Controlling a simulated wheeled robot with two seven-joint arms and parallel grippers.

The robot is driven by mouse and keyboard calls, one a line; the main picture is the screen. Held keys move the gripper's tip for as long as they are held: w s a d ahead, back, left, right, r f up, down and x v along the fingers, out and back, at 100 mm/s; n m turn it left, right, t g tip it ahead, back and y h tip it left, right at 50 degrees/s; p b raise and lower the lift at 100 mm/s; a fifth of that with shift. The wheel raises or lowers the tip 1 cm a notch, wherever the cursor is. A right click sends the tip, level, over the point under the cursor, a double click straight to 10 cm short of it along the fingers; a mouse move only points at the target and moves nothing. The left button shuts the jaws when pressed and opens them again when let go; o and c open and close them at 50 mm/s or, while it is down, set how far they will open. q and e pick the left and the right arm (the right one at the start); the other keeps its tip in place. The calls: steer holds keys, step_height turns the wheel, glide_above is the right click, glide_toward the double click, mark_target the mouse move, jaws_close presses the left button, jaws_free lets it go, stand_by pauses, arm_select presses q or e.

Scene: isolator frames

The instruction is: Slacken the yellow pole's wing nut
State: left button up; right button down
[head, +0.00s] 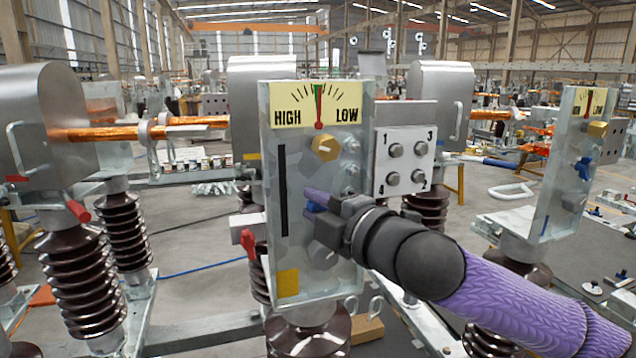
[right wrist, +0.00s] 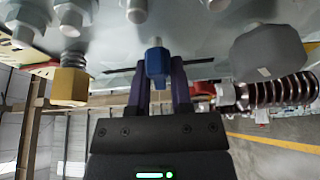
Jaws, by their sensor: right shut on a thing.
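The near pole's grey panel (head: 298,225) stands upright in the middle of the head view, with a yellow square (head: 288,283) at its lower left. A blue wing nut (head: 314,207) sits on the panel's front, mostly covered by my right gripper (head: 318,200). In the right wrist view, the blue wing nut (right wrist: 155,62) is between the two purple fingers of my right gripper (right wrist: 158,85), which is shut on it. A yellow HIGH/LOW gauge (head: 318,104) tops the panel, its needle pointing about straight up. My left gripper is not in view.
A brass hex nut (head: 325,148) and a large grey knob (head: 322,255) sit above and below the wing nut. A red lever (head: 248,243) is at the panel's left edge. A numbered bolt plate (head: 405,150) stands right. A similar panel (head: 560,170) stands further right.

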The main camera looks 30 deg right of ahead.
steer(key=n+g+p, duration=0.1)
steer(key=n+p, duration=0.2)
steer(key=p, duration=0.2)
steer(key=n+g+h+p, duration=0.1)
steer(key=n+p, duration=0.2)
steer(key=p, duration=0.2)
steer(key=shift+d+f+n+g, duration=0.1)
steer(key=shift+f+n+g, duration=0.05)
steer(key=shift+n+g, duration=0.25)
steer(key=shift+d+f+n+g+h+p, duration=0.1)
steer(key=shift+f+n+g+h+p, duration=0.2)
steer(key=shift+n+h+p, duration=0.5)
steer(key=shift+s+d+f+n+g+h, duration=0.1)
steer(key=shift+n+g+h, duration=0.3)
steer(key=shift+n, duration=0.6)
steer(key=c, duration=0.6)
jaws_free()
